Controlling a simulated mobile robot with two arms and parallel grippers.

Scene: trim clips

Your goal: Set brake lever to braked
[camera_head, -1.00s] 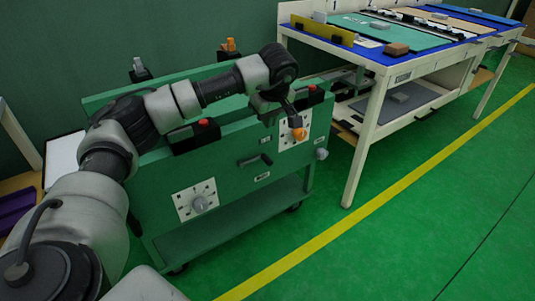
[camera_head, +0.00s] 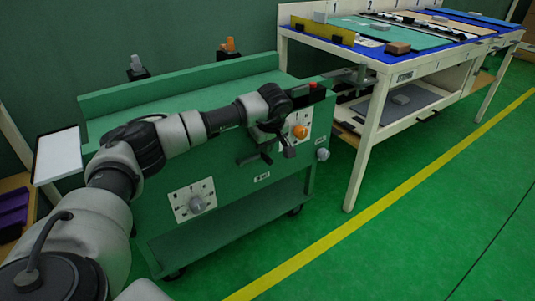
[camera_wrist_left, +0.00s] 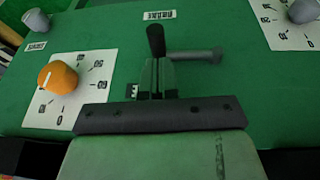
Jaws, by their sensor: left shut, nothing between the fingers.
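The brake lever, a dark bar (camera_head: 253,158), sits on the green cart's front panel between two white dial plates. In the left wrist view its black grip (camera_wrist_left: 156,38) appears just ahead of my fingertips, with a grey rod (camera_wrist_left: 198,55) beside it. My left gripper (camera_head: 287,150) is shut and empty, close in front of the panel at the lever. It also shows in the left wrist view (camera_wrist_left: 155,68); whether it touches the lever I cannot tell. My arm hides part of the cart. My right gripper is out of view.
An orange knob (camera_head: 300,132) is right beside my left gripper, and a grey knob (camera_head: 197,204) is lower left on the cart (camera_head: 230,220). A white-framed table (camera_head: 362,150) stands close at right. The green floor in front is clear.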

